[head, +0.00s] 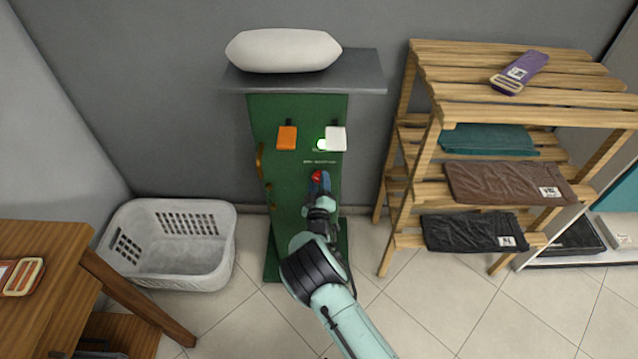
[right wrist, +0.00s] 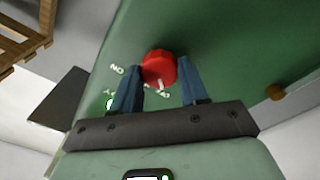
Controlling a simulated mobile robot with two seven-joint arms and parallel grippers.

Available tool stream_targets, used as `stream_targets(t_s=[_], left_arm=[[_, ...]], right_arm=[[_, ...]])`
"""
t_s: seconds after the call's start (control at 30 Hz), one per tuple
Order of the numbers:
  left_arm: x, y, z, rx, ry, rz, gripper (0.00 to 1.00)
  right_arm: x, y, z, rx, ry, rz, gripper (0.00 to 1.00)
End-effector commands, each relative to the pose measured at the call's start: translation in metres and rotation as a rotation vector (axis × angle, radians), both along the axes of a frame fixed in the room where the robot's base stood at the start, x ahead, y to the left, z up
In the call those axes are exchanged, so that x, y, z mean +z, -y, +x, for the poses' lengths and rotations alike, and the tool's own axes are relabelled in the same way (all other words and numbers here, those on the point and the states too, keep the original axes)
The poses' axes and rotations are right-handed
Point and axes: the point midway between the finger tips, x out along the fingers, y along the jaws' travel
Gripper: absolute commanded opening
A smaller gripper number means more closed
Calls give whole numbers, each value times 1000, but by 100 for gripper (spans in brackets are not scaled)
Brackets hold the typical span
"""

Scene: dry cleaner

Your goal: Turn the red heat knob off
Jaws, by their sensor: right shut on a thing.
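The red heat knob (head: 317,176) is on the front of the green panel (head: 290,215), below the orange and white blocks. My right gripper (head: 321,184) reaches up to it from below. In the right wrist view the knob (right wrist: 158,66) sits between the two blue fingers of the gripper (right wrist: 162,82), which is shut on it. The knob has a pale pointer mark near its lower edge in that view. White lettering is beside it, partly hidden. A small green light (head: 321,144) glows above the knob. My left gripper is not in view.
An orange block (head: 287,138) and a white block (head: 336,139) are on the panel's upper part. A grey shelf (head: 355,72) above holds a white cushion-like form (head: 283,50). A white basket (head: 140,215) stands left, a wooden rack (head: 450,115) right.

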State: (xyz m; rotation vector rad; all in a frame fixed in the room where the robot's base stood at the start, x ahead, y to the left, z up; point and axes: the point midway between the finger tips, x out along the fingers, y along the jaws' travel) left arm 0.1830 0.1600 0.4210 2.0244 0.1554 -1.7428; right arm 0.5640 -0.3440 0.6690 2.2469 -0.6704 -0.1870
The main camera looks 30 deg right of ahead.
Motion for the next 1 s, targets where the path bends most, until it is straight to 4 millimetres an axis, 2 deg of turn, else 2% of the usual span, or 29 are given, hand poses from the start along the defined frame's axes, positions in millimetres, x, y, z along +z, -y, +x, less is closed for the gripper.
stream_targets(t_s=[0.07, 0.1, 0.13, 0.17, 0.43, 0.57, 0.67, 1.0], left_arm=[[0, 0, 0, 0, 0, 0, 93], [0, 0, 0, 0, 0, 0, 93], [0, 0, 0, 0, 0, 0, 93], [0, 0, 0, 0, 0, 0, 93], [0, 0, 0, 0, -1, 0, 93], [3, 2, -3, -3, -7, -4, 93], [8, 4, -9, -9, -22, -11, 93], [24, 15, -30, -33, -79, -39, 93]], right_arm=[[-2, 0, -1, 0, -6, -1, 13], [-2, 0, -1, 0, -6, -1, 57], [-2, 0, -1, 0, -5, 0, 67], [-2, 0, -1, -1, -5, -1, 69], [-1, 0, -1, 0, -2, 0, 69], [-1, -5, -7, 0, -2, 0, 69], [-1, -13, -21, 0, -4, 1, 69], [-7, -53, -85, 1, -6, 0, 69]])
